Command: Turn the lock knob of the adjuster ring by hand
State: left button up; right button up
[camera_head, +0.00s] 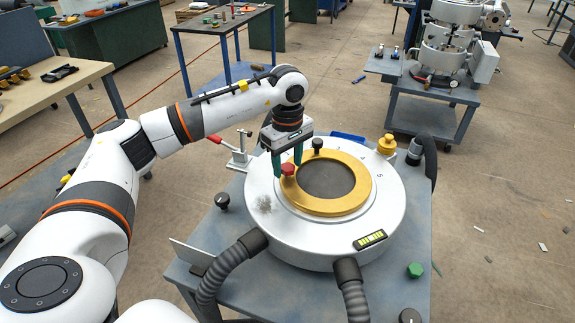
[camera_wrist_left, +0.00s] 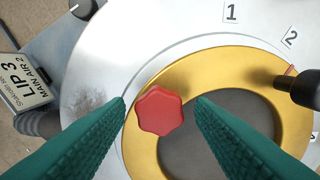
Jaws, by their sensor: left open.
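The gold adjuster ring (camera_head: 345,203) lies on top of a round white machine body (camera_head: 262,220), around a dark round centre. A red lobed knob (camera_head: 288,169) sits on the ring's left side; it also shows in the left wrist view (camera_wrist_left: 160,110). A black knob (camera_head: 317,145) stands at the ring's far edge and at the right in the left wrist view (camera_wrist_left: 298,88). My left gripper (camera_head: 288,164) points down at the red knob, its green fingers open on either side, with gaps visible in the wrist view. My right gripper is not in view.
The machine stands on a blue-grey table (camera_head: 400,290). Corrugated hoses (camera_head: 228,270) leave its front. A red-handled clamp (camera_head: 238,150) is behind left, a yellow knob (camera_head: 387,145) behind right. A label plate (camera_wrist_left: 25,85) stands at the left in the wrist view.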

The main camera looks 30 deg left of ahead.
pick_arm(q)
jog(key=m, duration=0.4)
jog(key=shift+b, duration=0.3)
jog(key=c, duration=0.8)
jog(key=n, duration=0.2)
jog(key=shift+n, duration=0.4)
jog(key=o, duration=0.9)
